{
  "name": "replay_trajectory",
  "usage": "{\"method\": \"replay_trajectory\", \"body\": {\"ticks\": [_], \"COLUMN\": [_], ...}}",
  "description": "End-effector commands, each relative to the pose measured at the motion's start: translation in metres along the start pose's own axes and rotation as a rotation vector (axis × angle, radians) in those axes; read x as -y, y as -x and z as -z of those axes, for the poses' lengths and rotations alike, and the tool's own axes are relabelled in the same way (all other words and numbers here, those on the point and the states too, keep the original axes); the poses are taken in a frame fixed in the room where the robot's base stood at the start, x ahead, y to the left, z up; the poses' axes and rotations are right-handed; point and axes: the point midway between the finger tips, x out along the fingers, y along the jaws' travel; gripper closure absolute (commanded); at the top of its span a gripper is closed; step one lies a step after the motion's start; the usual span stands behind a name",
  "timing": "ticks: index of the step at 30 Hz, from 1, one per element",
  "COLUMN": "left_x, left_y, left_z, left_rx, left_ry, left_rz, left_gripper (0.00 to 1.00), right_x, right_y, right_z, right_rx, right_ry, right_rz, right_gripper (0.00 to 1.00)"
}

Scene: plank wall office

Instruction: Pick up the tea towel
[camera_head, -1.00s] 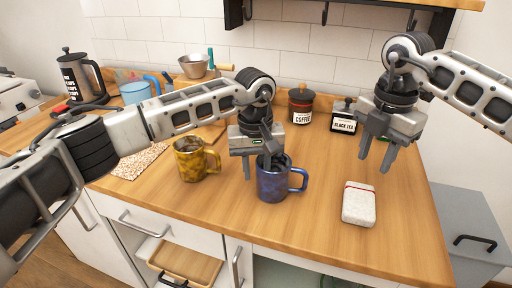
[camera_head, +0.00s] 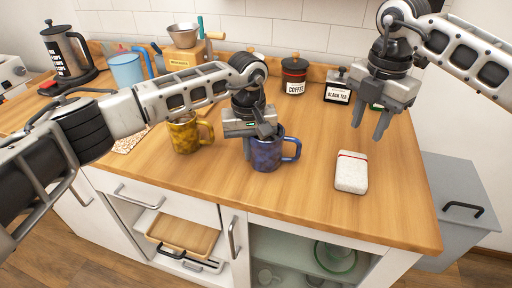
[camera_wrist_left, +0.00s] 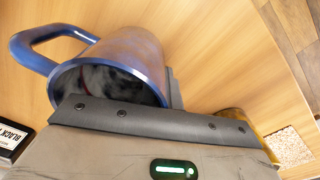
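The tea towel appears to be the folded whitish bundle with a red band (camera_head: 351,173), lying on the right part of the counter. My right gripper (camera_head: 370,118) is open and empty, above and behind it, well apart from it. My left gripper (camera_head: 257,150) is at the blue mug (camera_head: 268,155), with one finger at the left outside of the mug and the other at its mouth. In the left wrist view the blue mug (camera_wrist_left: 135,55) is close against the gripper, whose finger tips are partly hidden. I cannot tell whether it grips the wall.
A yellow mug (camera_head: 184,135) stands left of the blue one. A grey cabinet (camera_head: 455,190) stands at right.

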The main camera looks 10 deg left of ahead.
Motion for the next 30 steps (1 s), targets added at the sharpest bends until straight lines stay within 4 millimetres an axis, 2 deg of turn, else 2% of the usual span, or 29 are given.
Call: {"method": "replay_trajectory", "body": {"ticks": [2, 6, 7, 8, 11, 18, 21, 23, 30], "left_x": [0.0, 0.0, 0.0, 0.0, 0.0, 0.0, 0.0, 0.0, 0.0], "left_y": [0.0, 0.0, 0.001, 0.001, 0.001, 0.001, 0.001, 0.001, 0.001], "left_z": [0.001, 0.001, 0.001, 0.001, 0.001, 0.001, 0.001, 0.001, 0.001], "left_rx": [-0.001, -0.002, -0.002, -0.002, -0.002, -0.002, -0.002, -0.002, -0.001], "left_ry": [0.001, 0.001, 0.002, 0.002, 0.002, 0.002, 0.001, 0.001, 0.001], "left_rz": [0.0, 0.0, 0.0, 0.0, 0.0, -0.001, -0.001, -0.001, -0.001], "left_gripper": [1.0, 1.0, 1.0, 1.0, 1.0, 1.0, 1.0, 1.0, 1.0], "right_x": [0.0, 0.0, 0.0, 0.0, 0.002, 0.011, 0.013, 0.013, 0.009], "right_y": [0.0, 0.0, 0.0, 0.0, 0.0, 0.005, 0.005, 0.0, -0.041], "right_z": [0.0, 0.0, 0.0, 0.0, 0.003, 0.015, 0.018, 0.018, 0.014], "right_rx": [0.0, 0.0, 0.0, 0.001, 0.013, 0.103, 0.133, 0.14, 0.142], "right_ry": [0.0, 0.0, 0.0, 0.004, 0.076, 0.49, 0.6, 0.633, 0.643], "right_rz": [0.0, 0.0, 0.0, 0.0, -0.007, -0.04, -0.045, -0.046, -0.046], "right_gripper": [0.64, 0.25, 0.16, 0.13, 0.13, 0.13, 0.13, 0.13, 0.13]}}
